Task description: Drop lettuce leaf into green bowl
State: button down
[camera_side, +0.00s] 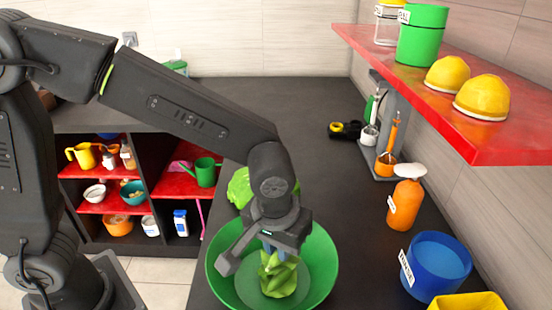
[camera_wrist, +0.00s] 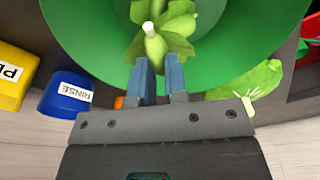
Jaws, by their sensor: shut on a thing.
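The green bowl (camera_side: 322,262) stands on the dark counter in the side view; its inside fills the upper part of the wrist view (camera_wrist: 90,50). My gripper (camera_wrist: 158,75) is shut on a green lettuce leaf (camera_wrist: 178,22) by its pale stem. In the side view the gripper (camera_side: 270,250) is over the bowl and the held lettuce (camera_side: 278,274) hangs within the bowl's outline; I cannot tell whether it touches the bottom. More lettuce (camera_side: 238,188) lies on the counter behind the bowl, and shows at the right in the wrist view (camera_wrist: 245,82).
A blue tub (camera_side: 436,265) labelled RINSE, a yellow container (camera_side: 468,302) and an orange bottle (camera_side: 405,200) stand right of the bowl. A red shelf (camera_side: 450,90) with yellow domes overhangs the right side. The counter's middle back is clear.

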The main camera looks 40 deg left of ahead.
jog(key=c, duration=1.1)
grip_release()
jog(key=r, duration=0.4)
jog(key=s+r, duration=0.1)
jog(key=r, duration=0.4)
jog(key=s+r, duration=0.1)
jog(key=r, duration=0.3)
jog(key=shift+d+r, duration=0.3)
jog(key=shift+r, duration=0.05)
jog(key=s+a+f+m+t, duration=0.1)
jog(key=s+a, duration=0.1)
jog(key=a, duration=0.4)
jog(key=s+a+f+m+t, duration=0.1)
jog(key=s+a, duration=0.2)
jog(key=a, duration=0.3)
jog(key=s+a+f+m+t, duration=0.1)
jog(key=s+a, duration=0.2)
jog(key=a, duration=0.3)
jog(key=shift+s+f+t, duration=0.2)
jog(key=shift+f+t, duration=0.15)
jog(key=shift+t, duration=0.05)
